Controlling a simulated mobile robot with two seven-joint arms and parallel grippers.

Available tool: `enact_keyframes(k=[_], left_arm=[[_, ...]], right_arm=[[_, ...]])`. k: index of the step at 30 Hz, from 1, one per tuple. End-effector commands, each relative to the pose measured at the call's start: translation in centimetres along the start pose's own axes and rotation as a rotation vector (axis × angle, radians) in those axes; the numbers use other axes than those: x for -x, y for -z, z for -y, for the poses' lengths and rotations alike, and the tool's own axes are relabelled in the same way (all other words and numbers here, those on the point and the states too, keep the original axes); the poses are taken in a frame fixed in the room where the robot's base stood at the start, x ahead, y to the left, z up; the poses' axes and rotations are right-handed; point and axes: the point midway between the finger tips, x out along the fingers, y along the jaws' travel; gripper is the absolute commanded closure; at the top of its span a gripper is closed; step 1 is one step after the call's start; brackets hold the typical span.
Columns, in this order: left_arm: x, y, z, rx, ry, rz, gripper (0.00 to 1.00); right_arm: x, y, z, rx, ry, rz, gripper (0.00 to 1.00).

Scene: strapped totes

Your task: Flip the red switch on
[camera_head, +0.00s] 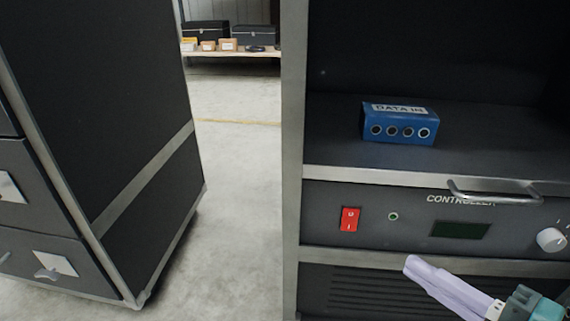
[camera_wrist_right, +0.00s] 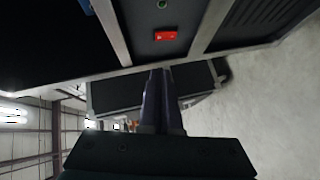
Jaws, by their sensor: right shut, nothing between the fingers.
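The red switch (camera_head: 349,219) is a small rocker on the left of the controller panel (camera_head: 400,236). It also shows in the right wrist view (camera_wrist_right: 165,36), just beyond the fingertips and apart from them. My right gripper (camera_head: 411,264) has pale lilac fingers that are shut and empty. In the head view it is below and to the right of the switch, in front of the panel's lower edge. In the right wrist view the shut fingers (camera_wrist_right: 160,75) point up towards the panel. My left gripper is not in view.
The panel has a metal handle (camera_head: 492,190), a dark display (camera_head: 461,230) and a round knob (camera_head: 551,239). A blue DATA IN box (camera_head: 399,125) sits on the shelf above. A dark cabinet (camera_head: 100,110) stands left, with clear floor (camera_head: 235,200) between.

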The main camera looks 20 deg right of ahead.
Motion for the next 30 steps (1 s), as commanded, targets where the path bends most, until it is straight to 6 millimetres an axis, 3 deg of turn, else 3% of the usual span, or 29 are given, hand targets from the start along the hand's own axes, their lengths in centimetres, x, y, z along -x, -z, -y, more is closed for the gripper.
enact_keyframes(k=[1, 6, 22, 26, 30], left_arm=[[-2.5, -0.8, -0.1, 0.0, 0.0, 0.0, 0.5], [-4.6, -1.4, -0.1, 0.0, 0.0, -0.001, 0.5], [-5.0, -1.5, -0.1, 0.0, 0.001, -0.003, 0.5], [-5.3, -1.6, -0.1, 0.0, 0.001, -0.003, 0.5], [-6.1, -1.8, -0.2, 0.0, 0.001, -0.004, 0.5]], right_arm=[[-0.1, -0.6, 2.5, 0.033, -0.018, -0.02, 1.0], [0.6, -0.8, 4.3, 0.112, -0.071, -0.075, 1.0], [0.8, -0.7, 4.4, 0.139, -0.095, -0.096, 1.0], [-0.3, -0.6, 4.3, 0.139, -0.098, -0.098, 1.0], [-2.8, -0.4, 4.2, 0.139, -0.1, -0.098, 1.0]])
